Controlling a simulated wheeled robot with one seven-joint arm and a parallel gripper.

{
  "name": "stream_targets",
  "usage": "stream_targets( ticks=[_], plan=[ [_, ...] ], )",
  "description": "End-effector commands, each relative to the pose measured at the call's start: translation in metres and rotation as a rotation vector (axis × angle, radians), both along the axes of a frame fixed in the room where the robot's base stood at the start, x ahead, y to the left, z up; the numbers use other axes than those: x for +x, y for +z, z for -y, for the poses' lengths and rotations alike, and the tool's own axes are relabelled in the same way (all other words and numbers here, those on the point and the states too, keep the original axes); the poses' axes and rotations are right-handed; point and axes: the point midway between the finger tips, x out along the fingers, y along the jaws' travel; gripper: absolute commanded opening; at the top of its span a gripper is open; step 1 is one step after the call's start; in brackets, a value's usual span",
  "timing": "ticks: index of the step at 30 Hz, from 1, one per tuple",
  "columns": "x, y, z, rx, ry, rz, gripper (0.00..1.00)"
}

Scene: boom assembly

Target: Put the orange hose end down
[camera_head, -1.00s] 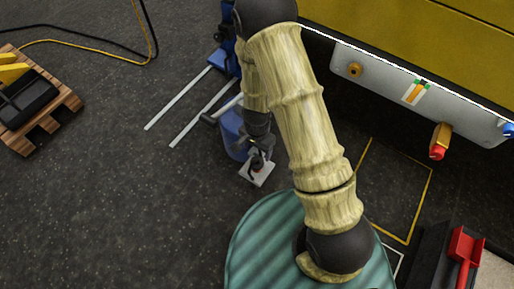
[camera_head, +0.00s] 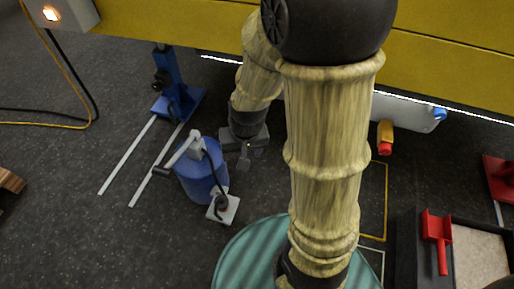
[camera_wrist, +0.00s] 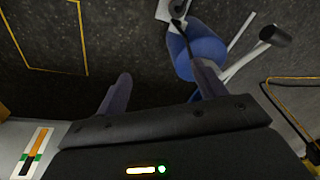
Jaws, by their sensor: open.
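My gripper (camera_head: 243,162) hangs low beneath the yellow boom, just right of a blue pump canister (camera_head: 197,178). In the wrist view the two fingers of my gripper (camera_wrist: 162,70) are apart with only dark floor between them. A pale square plate (camera_head: 225,210) lies on the floor at the canister's foot, with a dark hose end or fitting on it; its colour is too dark to call orange. A short orange fitting with a red tip (camera_head: 385,138) sticks out of the white panel, apart from my gripper. I cannot tell whether it is the orange hose end.
A blue stand (camera_head: 174,90) with long pale legs stands at upper left. The yellow boom (camera_head: 440,75) spans the top. A red tool (camera_head: 437,240) lies by a dark bin at lower right. Yellow lines mark a floor area.

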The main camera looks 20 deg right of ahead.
Motion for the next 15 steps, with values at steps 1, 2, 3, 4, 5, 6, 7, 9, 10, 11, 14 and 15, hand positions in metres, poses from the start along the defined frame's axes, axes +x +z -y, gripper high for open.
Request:
stream_targets(
  ticks=[1, 2, 3, 4, 5, 6, 7, 9, 10, 11, 14, 15],
  plan=[
    [-0.007, 0.013, 0.009, -0.016, 0.028, 0.022, 0.70],
    [-0.012, 0.019, 0.013, -0.028, 0.046, 0.030, 0.70],
    [-0.017, 0.026, 0.019, -0.043, 0.070, 0.040, 0.70],
    [-0.021, 0.030, 0.022, -0.053, 0.086, 0.044, 0.70],
    [-0.024, 0.033, 0.025, -0.061, 0.097, 0.048, 0.70],
    [-0.028, 0.036, 0.028, -0.071, 0.111, 0.054, 0.70],
    [-0.029, 0.038, 0.030, -0.077, 0.118, 0.056, 0.70],
    [-0.032, 0.040, 0.032, -0.085, 0.130, 0.057, 0.70],
    [-0.033, 0.040, 0.032, -0.086, 0.132, 0.057, 0.70],
    [-0.033, 0.040, 0.033, -0.087, 0.133, 0.057, 0.70],
    [-0.033, 0.040, 0.032, -0.085, 0.132, 0.056, 0.70],
    [-0.033, 0.040, 0.032, -0.085, 0.132, 0.056, 0.70]
  ],
)
